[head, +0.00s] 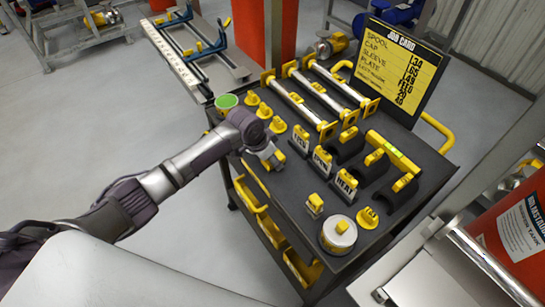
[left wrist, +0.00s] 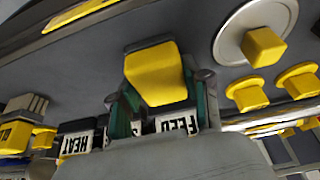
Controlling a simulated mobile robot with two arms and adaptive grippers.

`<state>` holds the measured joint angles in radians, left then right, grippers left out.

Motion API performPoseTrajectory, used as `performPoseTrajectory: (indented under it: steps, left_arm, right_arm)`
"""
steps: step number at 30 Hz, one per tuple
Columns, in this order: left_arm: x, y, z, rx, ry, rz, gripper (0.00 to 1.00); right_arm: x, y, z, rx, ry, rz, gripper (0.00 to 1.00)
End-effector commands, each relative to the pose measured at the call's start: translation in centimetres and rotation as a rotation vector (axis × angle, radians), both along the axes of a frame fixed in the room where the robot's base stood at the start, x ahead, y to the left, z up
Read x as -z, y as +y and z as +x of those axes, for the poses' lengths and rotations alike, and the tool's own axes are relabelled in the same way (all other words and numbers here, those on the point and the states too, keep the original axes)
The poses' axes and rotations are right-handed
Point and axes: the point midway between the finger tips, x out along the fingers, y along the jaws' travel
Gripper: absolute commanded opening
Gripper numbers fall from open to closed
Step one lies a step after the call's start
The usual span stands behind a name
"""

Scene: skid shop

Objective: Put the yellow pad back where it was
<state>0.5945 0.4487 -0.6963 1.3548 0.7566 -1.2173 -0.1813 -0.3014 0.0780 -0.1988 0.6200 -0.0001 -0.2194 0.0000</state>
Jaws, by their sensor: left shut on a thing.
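My left gripper (head: 270,160) is over the near-left part of the dark cart top (head: 300,185), beside the FEED block (head: 300,140). In the left wrist view, its two green-lined fingers (left wrist: 162,105) are shut on a yellow pad (left wrist: 160,75) with a dark edge. Whether the pad touches the cart top cannot be told. In the head view the gripper largely hides the pad. A small yellow block (head: 315,203) and a yellow-knobbed round canister (head: 338,235) stand on the near part of the cart. My right gripper is not in view.
SPOOL (head: 322,160) and HEAT (head: 346,185) blocks stand beside FEED. Several yellow-knobbed caps (head: 264,110) and a green-topped cup (head: 226,101) line the left edge. Metal rods (head: 318,90) and a job card (head: 400,68) are at the back. The left wrist view shows a pale disc (left wrist: 228,40).

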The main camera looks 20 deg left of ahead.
Motion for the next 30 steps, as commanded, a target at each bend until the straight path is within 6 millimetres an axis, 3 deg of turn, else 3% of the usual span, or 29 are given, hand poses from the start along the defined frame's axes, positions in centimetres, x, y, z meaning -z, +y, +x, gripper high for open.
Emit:
performPoseTrajectory:
  steps: [9,10,14,24,30]
  left_arm:
    - [0.3,-0.1,0.0,0.001,-0.001,0.000,0.15]
    - [0.3,-0.1,0.0,0.001,-0.001,0.000,0.49]
    - [0.3,-0.1,0.0,0.001,-0.001,0.000,0.70]
    - [0.1,0.0,0.0,0.001,-0.001,0.000,0.72]
    - [-2.1,0.5,-0.6,0.002,-0.003,0.000,0.72]
  right_arm:
    - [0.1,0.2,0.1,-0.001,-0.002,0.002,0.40]
    - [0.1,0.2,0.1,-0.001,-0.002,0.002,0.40]
    - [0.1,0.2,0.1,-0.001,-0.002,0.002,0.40]
    - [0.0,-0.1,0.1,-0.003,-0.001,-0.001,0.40]
    - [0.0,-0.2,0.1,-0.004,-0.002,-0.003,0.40]
